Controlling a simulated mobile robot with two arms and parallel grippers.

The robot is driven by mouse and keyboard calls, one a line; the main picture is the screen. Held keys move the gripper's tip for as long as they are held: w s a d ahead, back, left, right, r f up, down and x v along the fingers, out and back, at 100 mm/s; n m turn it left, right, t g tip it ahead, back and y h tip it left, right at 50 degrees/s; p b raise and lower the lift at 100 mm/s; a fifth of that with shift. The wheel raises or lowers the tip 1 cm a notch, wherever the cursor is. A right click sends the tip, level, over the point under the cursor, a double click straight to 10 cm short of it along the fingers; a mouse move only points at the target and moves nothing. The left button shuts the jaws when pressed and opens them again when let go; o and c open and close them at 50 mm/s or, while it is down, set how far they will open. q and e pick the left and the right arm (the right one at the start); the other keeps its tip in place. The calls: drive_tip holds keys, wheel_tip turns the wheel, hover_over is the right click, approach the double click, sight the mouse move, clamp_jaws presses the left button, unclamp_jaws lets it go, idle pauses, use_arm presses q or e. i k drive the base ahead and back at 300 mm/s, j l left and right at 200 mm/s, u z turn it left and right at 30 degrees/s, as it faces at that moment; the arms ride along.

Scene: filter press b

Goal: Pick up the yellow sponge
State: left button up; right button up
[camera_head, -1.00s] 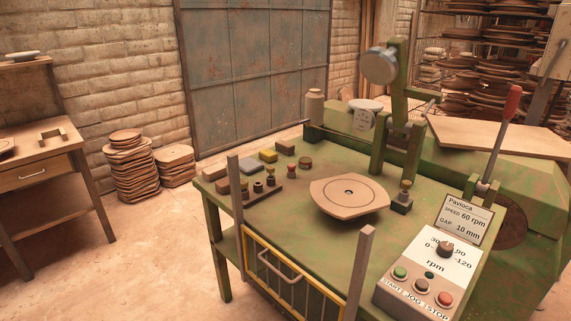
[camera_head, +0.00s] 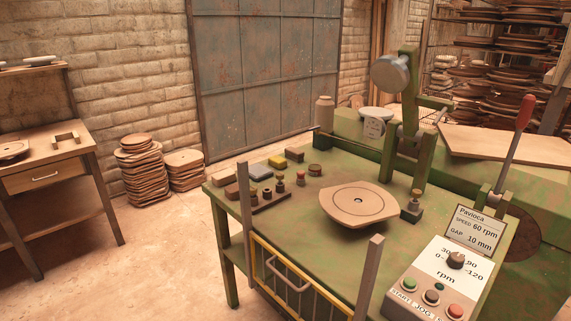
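The yellow sponge (camera_head: 277,161) lies flat on the back left part of the green press table (camera_head: 318,228). It sits between a grey block (camera_head: 260,172) on its left and a brown block (camera_head: 294,154) on its right. Nothing covers it from above. Neither of my grippers shows in the head view.
A wooden holder with small knobs (camera_head: 270,200) stands in front of the sponge. A tan disc (camera_head: 358,204) lies at the table's middle. A yellow-framed guard (camera_head: 290,285) with upright posts lines the front edge. A control panel (camera_head: 433,285) is at the right.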

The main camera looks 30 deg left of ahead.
sight(277, 162)
drive_tip(key=i+j+z, duration=0.1)
drive_tip(key=j+z, duration=0.65)
drive_tip(key=k+j+z, duration=0.1)
drive_tip(key=j+z, duration=0.25)
drive_tip(key=j, duration=2.7)
